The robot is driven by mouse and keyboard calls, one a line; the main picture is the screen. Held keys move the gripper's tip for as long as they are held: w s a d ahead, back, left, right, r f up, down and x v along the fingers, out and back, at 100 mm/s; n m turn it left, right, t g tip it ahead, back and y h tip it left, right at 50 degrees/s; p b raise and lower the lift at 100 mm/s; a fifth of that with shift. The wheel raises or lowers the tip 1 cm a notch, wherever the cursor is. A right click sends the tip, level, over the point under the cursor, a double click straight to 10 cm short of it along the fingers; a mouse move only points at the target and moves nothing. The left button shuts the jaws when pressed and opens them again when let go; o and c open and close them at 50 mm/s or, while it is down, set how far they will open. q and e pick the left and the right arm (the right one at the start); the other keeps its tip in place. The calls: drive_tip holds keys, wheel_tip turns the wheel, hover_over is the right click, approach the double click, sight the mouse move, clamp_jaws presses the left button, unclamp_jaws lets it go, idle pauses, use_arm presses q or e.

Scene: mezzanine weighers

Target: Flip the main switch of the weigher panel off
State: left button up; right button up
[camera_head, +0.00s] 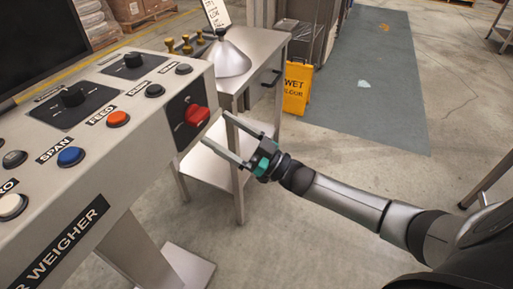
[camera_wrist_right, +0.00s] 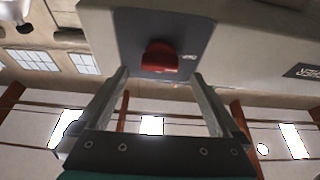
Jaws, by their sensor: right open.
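The weigher panel (camera_head: 140,85) is a pale grey sloped console at the left in the head view. Its main switch (camera_head: 196,115) is a red rotary knob on a dark plate on the panel's right end face. In the right wrist view the red switch (camera_wrist_right: 160,58) sits ahead, between and just beyond the fingertips. My right gripper (camera_head: 220,135) is open and empty, its two fingers pointing at the switch from the right. In the wrist view the gripper (camera_wrist_right: 158,78) shows no clear contact with the switch. My left gripper is not in view.
A steel side table (camera_head: 255,45) with a metal cone (camera_head: 228,60) stands behind the panel. A yellow wet-floor sign (camera_head: 296,88) stands beside it. Coloured buttons, including a blue one (camera_head: 70,157), line the panel top. Floor to the right is open.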

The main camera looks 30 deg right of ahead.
drive_tip(key=v, duration=1)
drive_tip(key=shift+s+d+p, duration=0.2)
drive_tip(key=shift+s+p, duration=0.05)
drive_tip(key=shift+p, duration=0.1)
